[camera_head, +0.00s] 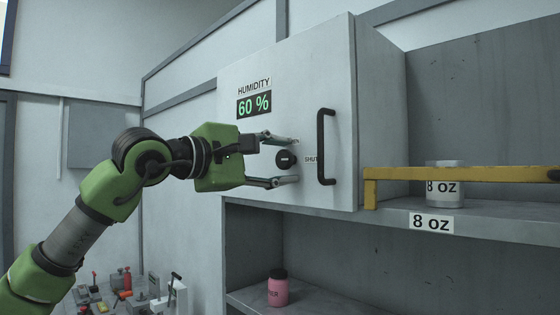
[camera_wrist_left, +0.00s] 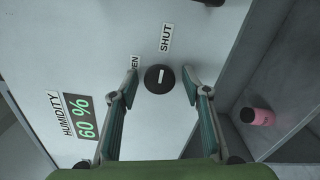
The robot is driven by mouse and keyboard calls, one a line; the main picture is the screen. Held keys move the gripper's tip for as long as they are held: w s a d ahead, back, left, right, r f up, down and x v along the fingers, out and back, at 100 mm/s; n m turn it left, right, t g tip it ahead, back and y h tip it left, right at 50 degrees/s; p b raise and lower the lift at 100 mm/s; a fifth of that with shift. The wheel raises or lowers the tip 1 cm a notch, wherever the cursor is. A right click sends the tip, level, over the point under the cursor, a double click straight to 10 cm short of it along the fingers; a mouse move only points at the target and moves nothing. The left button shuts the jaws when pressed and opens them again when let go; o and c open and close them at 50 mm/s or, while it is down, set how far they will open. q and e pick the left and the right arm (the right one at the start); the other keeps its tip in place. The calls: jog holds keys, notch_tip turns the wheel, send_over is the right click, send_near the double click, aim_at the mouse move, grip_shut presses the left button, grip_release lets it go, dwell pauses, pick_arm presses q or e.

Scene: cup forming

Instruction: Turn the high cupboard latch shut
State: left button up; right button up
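The high cupboard (camera_head: 300,80) has a white door with a humidity sign reading 60 %. Its latch, a round black knob (camera_head: 286,160) with a pale bar mark, sits on the door; a SHUT label is to its right. In the left wrist view the latch (camera_wrist_left: 159,79) lies between my fingertips, with the SHUT label (camera_wrist_left: 166,37) and a partly hidden label ending in EN beyond it. My left gripper (camera_head: 285,160) is open around the latch, one finger above and one below, with gaps showing beside it. My right gripper is not in view.
A black vertical handle (camera_head: 326,147) stands out from the door, right of the latch. A yellow bar (camera_head: 460,174) crosses the open shelf, where an 8 OZ can (camera_head: 444,186) stands. A pink jar (camera_head: 278,288) stands on the lower shelf. Small tools lie at lower left.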

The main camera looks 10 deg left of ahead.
pick_arm(q)
jog(key=v, duration=1.2)
jog(key=shift+f, duration=0.1)
